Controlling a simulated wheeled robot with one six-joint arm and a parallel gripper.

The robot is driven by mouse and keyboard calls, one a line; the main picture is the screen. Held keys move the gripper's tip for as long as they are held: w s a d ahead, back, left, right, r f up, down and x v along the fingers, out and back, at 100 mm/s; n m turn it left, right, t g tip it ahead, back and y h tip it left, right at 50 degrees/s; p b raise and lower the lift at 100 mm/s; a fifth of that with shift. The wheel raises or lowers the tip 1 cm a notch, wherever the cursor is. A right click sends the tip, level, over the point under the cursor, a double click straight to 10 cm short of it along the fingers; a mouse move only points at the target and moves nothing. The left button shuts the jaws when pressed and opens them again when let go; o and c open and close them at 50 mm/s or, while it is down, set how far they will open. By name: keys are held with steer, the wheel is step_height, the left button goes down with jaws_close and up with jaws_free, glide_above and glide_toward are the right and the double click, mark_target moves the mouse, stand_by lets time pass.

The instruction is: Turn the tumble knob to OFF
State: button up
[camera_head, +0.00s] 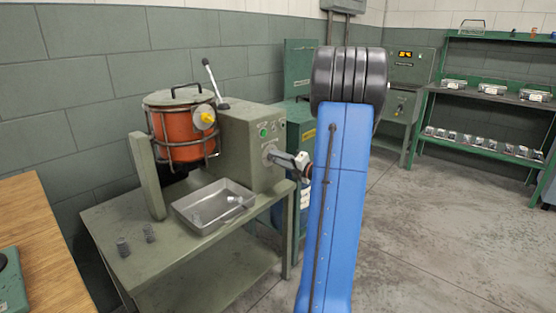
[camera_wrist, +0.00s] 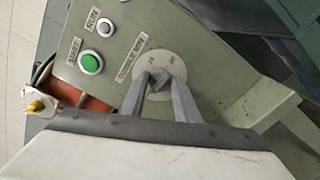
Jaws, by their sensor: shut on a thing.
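The tumble knob (camera_wrist: 159,78) is a small dark grey knob on a round pale dial (camera_wrist: 162,63) with small markings, in the wrist view. My gripper (camera_wrist: 160,82) has its two grey fingers shut on the knob, one on each side. Which marking the knob points at cannot be read, and the fingers hide part of the knob. In the head view my gripper (camera_head: 275,155) reaches the right side of the grey-green machine housing (camera_head: 238,140) at the dial.
A green START button (camera_wrist: 90,62) and a pale RUN light (camera_wrist: 104,27) sit beside the dial. An orange drum (camera_head: 178,130) with a lever stands left. A metal tray (camera_head: 185,217) and small coils (camera_head: 123,247) lie on the bench. Open floor lies right.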

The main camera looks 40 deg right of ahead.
steer(key=shift+f+n, duration=0.1)
steer(key=shift+n, duration=0.4)
steer(key=o, duration=1)
steer(key=shift+o, duration=0.2)
steer(key=s+d, duration=0.1)
steer(key=s, duration=1.6)
steer(key=shift+s+d, duration=0.15)
steer(key=shift+s, duration=0.05)
